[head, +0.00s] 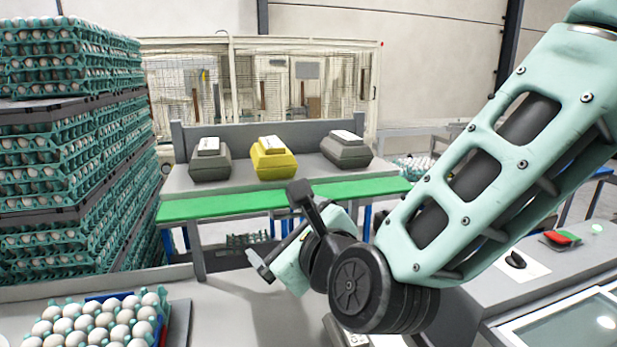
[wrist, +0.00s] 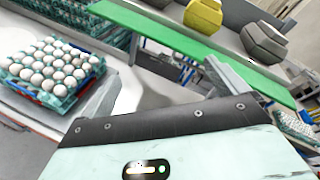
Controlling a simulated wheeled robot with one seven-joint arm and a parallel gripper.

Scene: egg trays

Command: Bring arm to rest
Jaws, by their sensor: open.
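My mint-green arm (head: 500,165) reaches in from the upper right and bends at a dark joint near the middle of the head view. My gripper (head: 262,264) is past that joint, in front of the green-edged bench and above the floor gap. It is open, and I see nothing held in it. In the wrist view a grey finger of my gripper (wrist: 228,78) shows beyond the mint housing; the other finger is hard to make out.
A tray of white eggs (head: 62,318) lies at the lower left, below tall egg stacks (head: 60,200). Grey and yellow cartons (head: 273,160) stand on the bench with a green strip (head: 230,205). A grey counter (head: 580,268) with a red-and-green item is at right.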

